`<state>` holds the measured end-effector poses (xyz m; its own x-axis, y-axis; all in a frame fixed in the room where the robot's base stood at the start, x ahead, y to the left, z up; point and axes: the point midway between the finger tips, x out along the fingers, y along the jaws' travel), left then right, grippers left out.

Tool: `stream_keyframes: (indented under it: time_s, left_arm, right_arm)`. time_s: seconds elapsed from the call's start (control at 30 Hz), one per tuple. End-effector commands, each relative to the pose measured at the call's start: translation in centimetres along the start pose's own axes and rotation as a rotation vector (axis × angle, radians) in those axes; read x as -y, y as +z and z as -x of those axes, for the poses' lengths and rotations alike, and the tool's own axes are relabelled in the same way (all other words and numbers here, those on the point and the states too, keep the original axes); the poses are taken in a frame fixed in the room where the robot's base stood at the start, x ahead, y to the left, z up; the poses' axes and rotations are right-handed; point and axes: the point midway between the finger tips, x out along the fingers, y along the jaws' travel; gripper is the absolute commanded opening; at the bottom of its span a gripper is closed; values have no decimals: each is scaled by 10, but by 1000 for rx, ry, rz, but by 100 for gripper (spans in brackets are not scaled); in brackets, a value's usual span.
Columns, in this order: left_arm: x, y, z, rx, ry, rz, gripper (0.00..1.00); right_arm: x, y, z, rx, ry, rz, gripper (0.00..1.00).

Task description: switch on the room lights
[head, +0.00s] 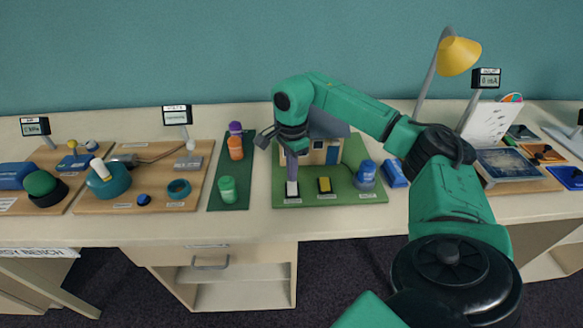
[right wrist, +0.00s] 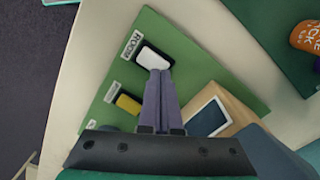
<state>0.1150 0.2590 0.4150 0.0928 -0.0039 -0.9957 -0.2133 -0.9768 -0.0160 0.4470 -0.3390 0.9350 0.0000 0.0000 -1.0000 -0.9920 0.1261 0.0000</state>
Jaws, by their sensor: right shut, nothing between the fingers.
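A white switch (head: 292,188) in a black frame sits at the front left of a green board (head: 350,198). In the right wrist view the white switch (right wrist: 154,58) has a label (right wrist: 131,45) reading ROOM beside it. A yellow switch (head: 324,185) sits to its right and also shows in the right wrist view (right wrist: 128,104). My right gripper (head: 292,178) is shut and empty, pointing down with its fingertips at the white switch. In the right wrist view its fingertips (right wrist: 159,72) overlap the switch's edge; I cannot tell whether they touch it. My left gripper is out of view.
A model house (head: 322,151) stands on the board just behind the switches. A blue jar (head: 366,172) is at the board's right. A dark green mat (head: 229,200) with several bottles lies to the left. A yellow lamp (head: 459,56) stands behind my right arm.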

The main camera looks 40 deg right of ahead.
Motion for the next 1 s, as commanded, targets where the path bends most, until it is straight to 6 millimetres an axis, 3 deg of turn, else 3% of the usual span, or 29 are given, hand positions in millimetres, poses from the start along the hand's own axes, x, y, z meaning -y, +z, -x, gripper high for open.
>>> stream_keyframes:
  time_s: [1.0]
  left_arm:
    - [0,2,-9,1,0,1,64]
  right_arm:
    - [0,0,-15,0,0,0,0]
